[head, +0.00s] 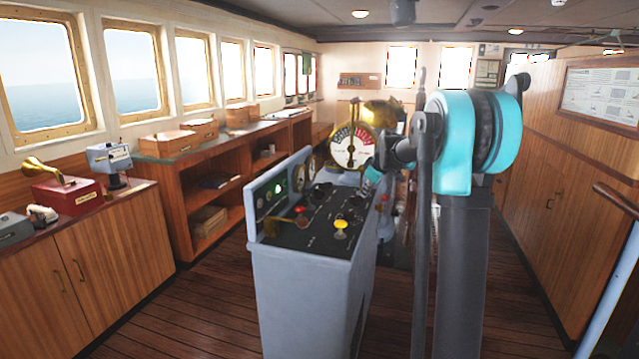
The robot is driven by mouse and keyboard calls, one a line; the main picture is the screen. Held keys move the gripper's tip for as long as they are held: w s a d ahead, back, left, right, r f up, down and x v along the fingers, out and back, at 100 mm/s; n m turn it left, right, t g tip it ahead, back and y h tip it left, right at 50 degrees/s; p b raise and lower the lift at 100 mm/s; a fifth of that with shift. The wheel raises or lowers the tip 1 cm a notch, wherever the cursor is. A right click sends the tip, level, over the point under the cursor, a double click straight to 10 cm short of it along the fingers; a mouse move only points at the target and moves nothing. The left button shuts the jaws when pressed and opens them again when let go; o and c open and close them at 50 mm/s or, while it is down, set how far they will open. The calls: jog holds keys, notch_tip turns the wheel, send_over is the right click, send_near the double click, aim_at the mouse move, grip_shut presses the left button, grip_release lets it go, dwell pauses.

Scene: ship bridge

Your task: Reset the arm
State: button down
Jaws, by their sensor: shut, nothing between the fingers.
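My arm (470,140), teal and dark grey, stands upright in the right middle of the head view. Its far part bends down and left through a small teal section (372,177) over the right side of the control console. My gripper (353,203) is small and dark against the dark panel there, near the yellow knob. It is shut and holds nothing. Its fingertips are hard to make out, and I cannot tell whether they touch the panel.
The grey console (300,285) stands close in front, with red and yellow knobs and a lit green lamp. A brass telegraph dial (352,147) rises behind it. Wooden cabinets (110,245) line the left under windows. Wooden floor (205,310) is clear between them and the console.

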jog(key=s+f+m, duration=0.3)
jog(key=s+f, duration=0.3)
jog(key=s, duration=0.9)
jog(key=s+d+f+m+g+h, duration=0.1)
jog(key=s+f+m, duration=0.3)
jog(key=s, duration=1.2)
jog(key=s+d+f+m+g+h, duration=0.1)
jog(key=s+f+m, duration=0.3)
jog(key=s+f, duration=0.6)
jog(key=s, duration=0.5)
jog(key=shift+s, duration=0.2)
jog(key=shift+d, duration=0.15)
